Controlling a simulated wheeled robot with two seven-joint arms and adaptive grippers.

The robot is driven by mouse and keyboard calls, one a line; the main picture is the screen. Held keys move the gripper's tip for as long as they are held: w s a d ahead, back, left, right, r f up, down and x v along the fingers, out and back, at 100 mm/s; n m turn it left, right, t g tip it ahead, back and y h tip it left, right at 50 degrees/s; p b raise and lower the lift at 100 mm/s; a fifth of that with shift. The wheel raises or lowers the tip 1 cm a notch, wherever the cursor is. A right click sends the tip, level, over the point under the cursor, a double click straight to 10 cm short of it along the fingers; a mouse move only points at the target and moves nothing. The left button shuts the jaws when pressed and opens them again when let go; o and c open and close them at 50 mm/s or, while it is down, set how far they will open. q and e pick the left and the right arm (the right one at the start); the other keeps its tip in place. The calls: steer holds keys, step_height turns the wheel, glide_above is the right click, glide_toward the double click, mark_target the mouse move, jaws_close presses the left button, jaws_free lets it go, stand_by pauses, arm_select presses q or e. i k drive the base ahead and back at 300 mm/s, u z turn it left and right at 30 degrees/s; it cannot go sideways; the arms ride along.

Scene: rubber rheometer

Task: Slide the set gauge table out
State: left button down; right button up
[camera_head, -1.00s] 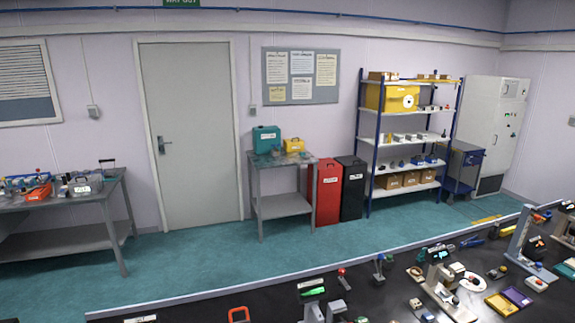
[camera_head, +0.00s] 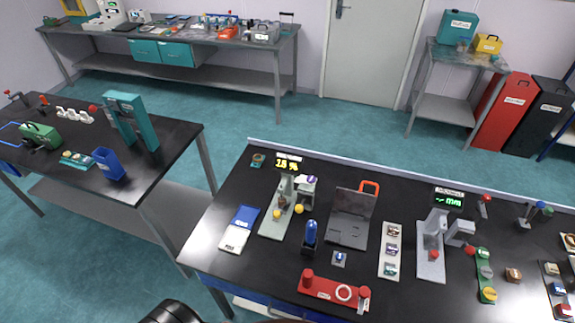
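A grey gauge stand (camera_head: 432,240) with a dark display reading green "mm" stands upright on the right part of the black bench. It has a light grey base plate and a side arm with a red knob. Another grey stand (camera_head: 285,205) with a yellow-lit display and yellow knobs stands further left. I cannot tell which one is the set gauge, nor whether any table on them is in or out. Neither of my grippers can be made out. Only a dark rounded part of mine shows at the bottom edge.
The black bench (camera_head: 225,262) also holds a red fixture (camera_head: 335,291), an open grey laptop-like case (camera_head: 350,220), a blue bottle-like object (camera_head: 310,236) and a sample strip (camera_head: 390,250). A second bench (camera_head: 160,170) stands left across a floor gap. Shelving tables line the wall.

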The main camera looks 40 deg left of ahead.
mark_target(278, 211)
steer(key=u, duration=1.25)
